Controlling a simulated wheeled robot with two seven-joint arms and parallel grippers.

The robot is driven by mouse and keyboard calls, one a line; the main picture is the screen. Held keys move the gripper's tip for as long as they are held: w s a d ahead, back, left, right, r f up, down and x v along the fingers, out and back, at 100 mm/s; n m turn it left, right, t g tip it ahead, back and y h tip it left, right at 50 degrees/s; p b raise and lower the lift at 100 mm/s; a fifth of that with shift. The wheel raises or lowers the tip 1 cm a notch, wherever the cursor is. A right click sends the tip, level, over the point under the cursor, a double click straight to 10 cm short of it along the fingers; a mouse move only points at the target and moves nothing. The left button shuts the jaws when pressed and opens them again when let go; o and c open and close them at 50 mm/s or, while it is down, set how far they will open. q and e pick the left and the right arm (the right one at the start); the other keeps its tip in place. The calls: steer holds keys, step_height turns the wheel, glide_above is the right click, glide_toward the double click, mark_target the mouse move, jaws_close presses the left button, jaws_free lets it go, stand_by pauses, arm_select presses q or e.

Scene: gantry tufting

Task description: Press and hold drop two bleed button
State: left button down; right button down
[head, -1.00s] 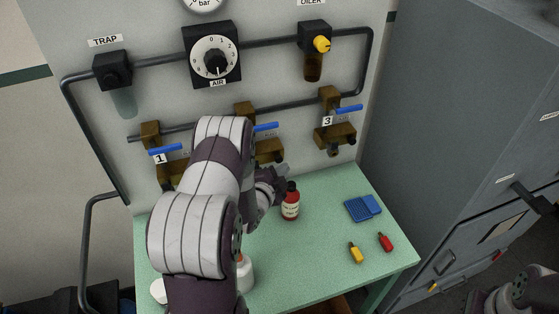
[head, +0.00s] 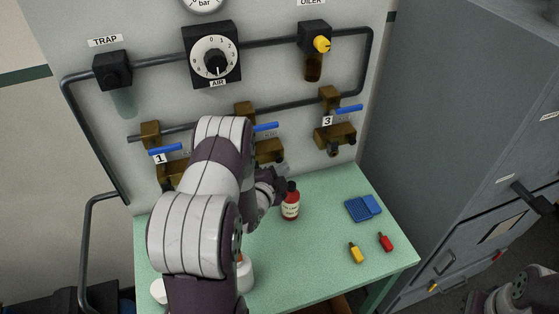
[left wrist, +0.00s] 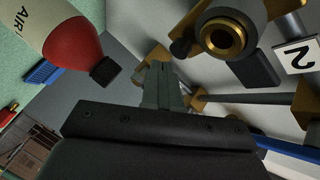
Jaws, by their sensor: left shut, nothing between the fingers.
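Drop two is the brass block (head: 269,151) with a blue lever (head: 266,127) in the middle of the panel, partly behind my left arm. My left gripper (head: 285,168) is shut and empty, close by the right lower side of this block. In the left wrist view the shut fingers (left wrist: 160,68) point at brass parts on the panel. The number 2 plate (left wrist: 299,57) and a round brass outlet (left wrist: 223,36) are to their right. I cannot make out the bleed button for certain, nor whether the fingertips touch it.
A red bottle (head: 290,203) stands on the green bench (head: 315,252) just below my left gripper; it also shows in the left wrist view (left wrist: 68,34). Drop three (head: 335,135) is to the right. A blue item (head: 363,208) and yellow and red small items lie at the bench's right.

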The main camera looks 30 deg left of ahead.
arm_select(q)
steer(key=shift+w+a, duration=0.1)
steer(key=shift+w+a, duration=0.15)
steer(key=shift+a, duration=0.1)
steer(key=shift+w+a+b, duration=0.35)
steer(key=shift+b, duration=0.2)
stand_by(0.8)
stand_by(1.8)
steer(key=shift+s+d, duration=0.6)
steer(key=shift+d, duration=0.1)
steer(key=shift+s+d+p, duration=0.45)
steer(key=shift+s+d, duration=1.2)
steer(key=shift+d, duration=0.25)
steer(key=shift+w, duration=0.1)
